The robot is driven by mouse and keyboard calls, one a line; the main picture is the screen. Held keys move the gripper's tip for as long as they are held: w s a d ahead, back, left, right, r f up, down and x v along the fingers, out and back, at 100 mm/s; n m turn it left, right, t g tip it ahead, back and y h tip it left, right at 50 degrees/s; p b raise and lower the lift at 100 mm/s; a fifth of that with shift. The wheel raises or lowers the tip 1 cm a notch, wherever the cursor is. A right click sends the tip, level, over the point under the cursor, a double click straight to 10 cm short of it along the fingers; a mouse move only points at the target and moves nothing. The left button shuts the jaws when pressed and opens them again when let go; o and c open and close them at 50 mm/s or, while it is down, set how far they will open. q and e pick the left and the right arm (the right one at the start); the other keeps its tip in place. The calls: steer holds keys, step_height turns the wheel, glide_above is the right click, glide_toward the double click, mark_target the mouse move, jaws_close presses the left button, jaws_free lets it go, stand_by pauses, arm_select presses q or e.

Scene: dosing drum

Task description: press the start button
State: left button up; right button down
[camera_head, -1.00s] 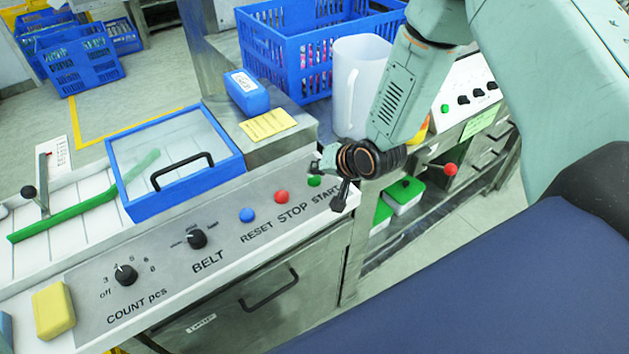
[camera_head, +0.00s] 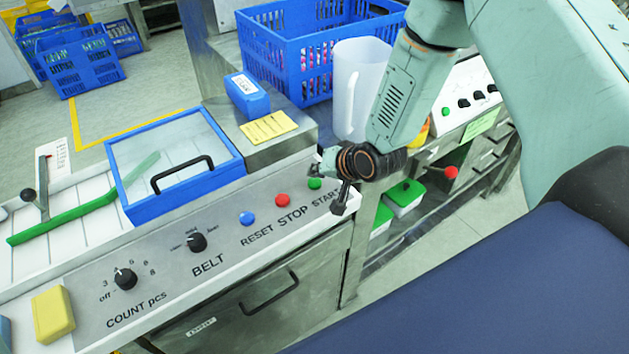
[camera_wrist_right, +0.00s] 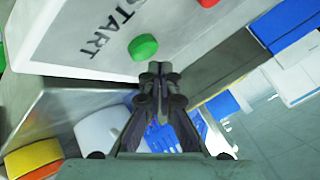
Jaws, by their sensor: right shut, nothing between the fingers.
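The green start button (camera_head: 314,183) sits at the right end of the sloped control panel (camera_head: 150,264), above the word START. It also shows in the right wrist view (camera_wrist_right: 143,47), round and raised from the panel. My right gripper (camera_head: 322,170) is beside the button at the panel's right end. In the right wrist view its fingers (camera_wrist_right: 160,72) are shut and empty, their tips just below the button in the picture. A small gap seems to show between tips and button; contact is hard to tell. My left gripper is not in view.
The red stop button (camera_head: 283,200) and blue reset button (camera_head: 247,218) lie left of start. Black knobs for belt (camera_head: 196,242) and count (camera_head: 125,278) are farther left. A white jug (camera_head: 358,90) and blue crate (camera_head: 310,50) stand behind my right arm.

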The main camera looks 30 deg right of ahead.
steer(key=shift+s, duration=0.1)
steer(key=shift+f, duration=0.2)
steer(key=shift+f+b, duration=0.15)
steer(key=shift+b, duration=0.2)
